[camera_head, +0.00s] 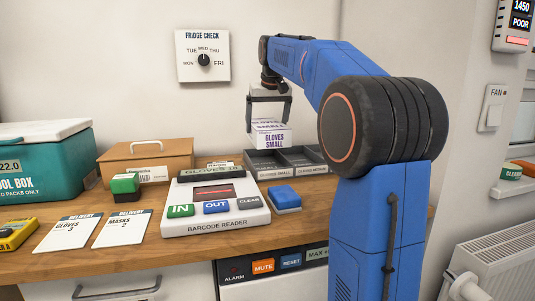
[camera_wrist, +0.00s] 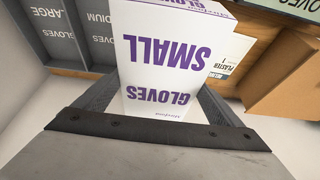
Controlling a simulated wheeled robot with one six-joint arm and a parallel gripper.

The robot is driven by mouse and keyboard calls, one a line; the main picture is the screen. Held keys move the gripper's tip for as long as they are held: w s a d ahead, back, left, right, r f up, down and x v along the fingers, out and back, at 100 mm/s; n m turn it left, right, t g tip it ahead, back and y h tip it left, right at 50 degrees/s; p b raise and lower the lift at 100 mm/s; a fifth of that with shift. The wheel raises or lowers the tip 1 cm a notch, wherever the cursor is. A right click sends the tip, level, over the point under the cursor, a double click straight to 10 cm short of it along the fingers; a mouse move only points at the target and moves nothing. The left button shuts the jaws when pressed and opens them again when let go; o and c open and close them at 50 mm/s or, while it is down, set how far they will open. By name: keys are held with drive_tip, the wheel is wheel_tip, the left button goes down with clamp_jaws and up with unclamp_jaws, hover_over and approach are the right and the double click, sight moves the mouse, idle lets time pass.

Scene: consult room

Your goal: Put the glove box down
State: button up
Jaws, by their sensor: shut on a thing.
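The glove box (camera_head: 272,138) is a white carton with purple "GLOVES SMALL" print. My gripper (camera_head: 269,115) is shut on it, with one finger on each side, and holds it upright by its upper part. In the wrist view the box (camera_wrist: 165,65) fills the middle between the fingers. A dark grey divided tray (camera_head: 262,176) stands on the wooden counter below, with compartments labelled "GLOVES SMALL" and "GLOVES MEDIUM". The box appears over or behind the small compartment; the gap below it is unclear. In the wrist view the box hides that compartment; the medium compartment (camera_wrist: 98,38) looks empty.
The barcode reader (camera_head: 215,207) stands in front of the tray's left, with a blue block (camera_head: 284,199) beside it. Delivery cards (camera_head: 121,229) lie in front. The wall is behind.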

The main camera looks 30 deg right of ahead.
sight(266, 132)
drive_tip(key=shift+f, duration=3.85)
drive_tip(key=shift+f, duration=0.6)
drive_tip(key=o, duration=1.2)
drive_tip(key=shift+s+f, duration=0.1)
drive_tip(key=shift+r, duration=0.45)
drive_tip(key=v, duration=1.2)
drive_tip(key=shift+r, duration=0.25)
